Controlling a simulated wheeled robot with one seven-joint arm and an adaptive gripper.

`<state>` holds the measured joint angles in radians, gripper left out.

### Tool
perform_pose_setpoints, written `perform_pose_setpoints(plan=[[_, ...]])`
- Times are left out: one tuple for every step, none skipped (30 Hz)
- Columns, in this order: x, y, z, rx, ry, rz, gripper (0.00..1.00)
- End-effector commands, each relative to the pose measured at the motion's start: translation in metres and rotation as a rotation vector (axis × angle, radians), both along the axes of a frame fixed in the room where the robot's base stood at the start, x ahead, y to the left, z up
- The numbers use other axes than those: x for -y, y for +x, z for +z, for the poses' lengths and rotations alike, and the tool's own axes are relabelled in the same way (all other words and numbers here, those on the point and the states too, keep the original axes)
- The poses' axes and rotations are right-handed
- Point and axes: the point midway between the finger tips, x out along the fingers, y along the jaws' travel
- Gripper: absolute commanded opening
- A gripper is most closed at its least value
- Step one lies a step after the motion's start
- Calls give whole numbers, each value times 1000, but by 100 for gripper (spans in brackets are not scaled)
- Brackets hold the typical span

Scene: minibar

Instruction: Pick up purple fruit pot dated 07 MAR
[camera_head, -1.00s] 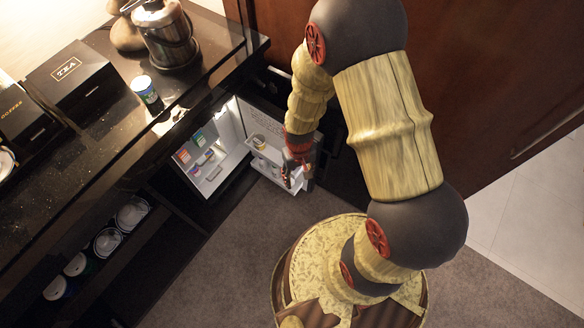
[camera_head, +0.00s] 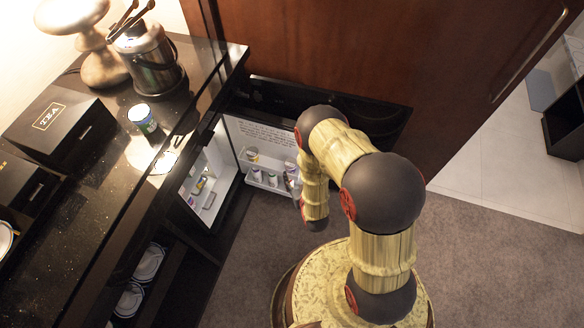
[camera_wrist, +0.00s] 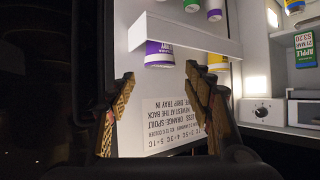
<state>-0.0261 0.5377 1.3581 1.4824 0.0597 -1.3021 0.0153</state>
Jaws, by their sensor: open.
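The wrist view is upside down. In it a purple fruit pot (camera_wrist: 158,54) with a white band stands behind the white rail of a door shelf, partly hidden; I cannot read its date. In the head view my arm hides most of the gripper.
The minibar door (camera_head: 262,136) stands open, with several pots on its shelves. The fridge interior (camera_head: 214,172) holds more items, including a green apple carton (camera_wrist: 305,48). A dark counter (camera_head: 95,165) with a tea box (camera_head: 55,122) runs along the left.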

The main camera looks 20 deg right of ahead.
Motion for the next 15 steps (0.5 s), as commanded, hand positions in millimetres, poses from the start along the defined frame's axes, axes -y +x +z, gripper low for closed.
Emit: perform_pose_setpoints(plan=[[0,4,-1,7,0,0,51],[0,6,-2,9,0,0,51],[0,10,-4,9,1,0,51],[0,13,-6,9,1,0,51],[1,15,-8,8,1,0,51],[1,19,-10,8,1,0,51],[1,22,-11,8,1,0,51],[1,24,-11,8,1,0,51],[1,26,-12,8,1,0,51],[1,27,-13,7,1,0,51],[1,29,-14,7,1,0,51],[2,33,-15,7,1,0,51],[2,36,-17,7,1,0,51],[2,40,-18,8,1,0,51],[3,46,-20,9,1,0,51]])
